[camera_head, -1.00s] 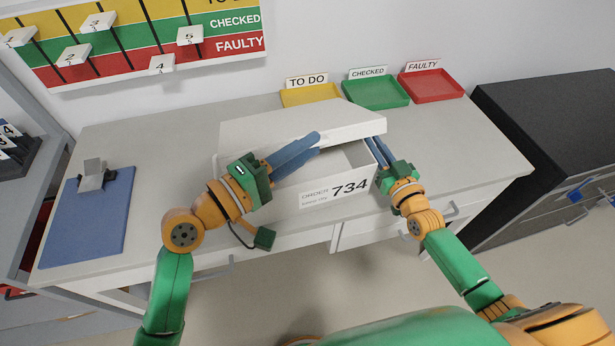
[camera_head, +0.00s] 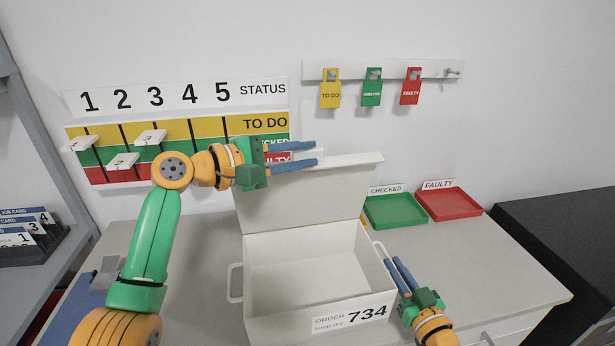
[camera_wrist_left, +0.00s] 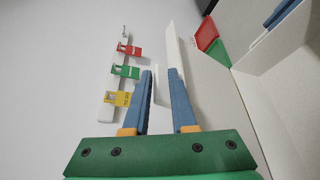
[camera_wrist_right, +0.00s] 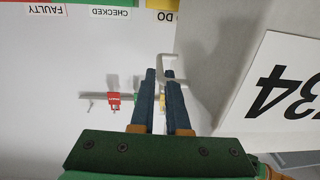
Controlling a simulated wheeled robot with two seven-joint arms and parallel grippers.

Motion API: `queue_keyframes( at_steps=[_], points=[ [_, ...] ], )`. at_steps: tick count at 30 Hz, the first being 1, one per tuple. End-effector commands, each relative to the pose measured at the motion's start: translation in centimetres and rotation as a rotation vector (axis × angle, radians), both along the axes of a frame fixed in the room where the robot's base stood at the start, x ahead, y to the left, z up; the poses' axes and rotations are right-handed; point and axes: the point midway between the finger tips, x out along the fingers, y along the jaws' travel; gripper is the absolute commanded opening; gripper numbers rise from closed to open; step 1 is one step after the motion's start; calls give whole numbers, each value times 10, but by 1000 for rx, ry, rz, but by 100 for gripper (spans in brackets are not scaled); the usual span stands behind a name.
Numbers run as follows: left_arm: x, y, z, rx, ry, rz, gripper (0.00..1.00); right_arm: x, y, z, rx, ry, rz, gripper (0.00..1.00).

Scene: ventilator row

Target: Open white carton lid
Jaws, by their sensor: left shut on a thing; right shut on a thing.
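The white carton (camera_head: 280,320) stands on the grey table, with the label "ORDER 734" on its front. Its lid (camera_head: 300,205) stands roughly upright at the back, and the carton's empty inside shows. My left gripper (camera_head: 314,154) is at the lid's upper edge and shut on it; a thin white strip shows between its fingers in the left wrist view (camera_wrist_left: 160,72). My right gripper (camera_head: 388,254) is at the carton's right side. In the right wrist view it is shut on the white side handle (camera_wrist_right: 167,64). The matching left handle (camera_head: 236,283) is free.
A green tray (camera_head: 395,211) and a red tray (camera_head: 450,204) stand at the back right; a yellow tray is mostly hidden behind the lid. The status board (camera_head: 105,130) is on the wall behind my left arm. A dark cabinet (camera_head: 560,230) stands at the right.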

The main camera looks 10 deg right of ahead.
Motion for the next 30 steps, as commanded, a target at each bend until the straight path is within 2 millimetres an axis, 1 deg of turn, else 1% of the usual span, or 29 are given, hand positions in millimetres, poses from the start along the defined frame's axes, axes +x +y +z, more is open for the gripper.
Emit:
queue_keyframes(
  at_steps=[1, 6, 12, 23, 24, 25, 26, 30],
  points=[
    [7, 3, -3, 9, 6, 8, 0, 0, -2, -1, -1, 1, -5, 0],
    [17, 4, -1, 12, 6, 9, 0, 0, -3, -1, -1, 2, -6, 0],
    [21, 4, -1, 12, 6, 5, 0, 0, -4, -1, -2, 3, -7, 0],
    [21, 4, -3, 13, 10, 6, 0, 0, -4, -2, -2, 3, -8, 0],
    [21, 4, -3, 13, 11, 6, 33, 0, -4, -2, -2, 4, -8, 0],
    [21, 4, -3, 13, 11, 6, 41, 0, -4, -2, -2, 4, -8, 0],
    [21, 4, -3, 13, 11, 6, 42, 0, -4, -2, -2, 4, -8, 0],
    [21, 5, -3, 14, 11, 6, 42, 0, -4, -2, -2, 3, -8, 0]
  ],
)
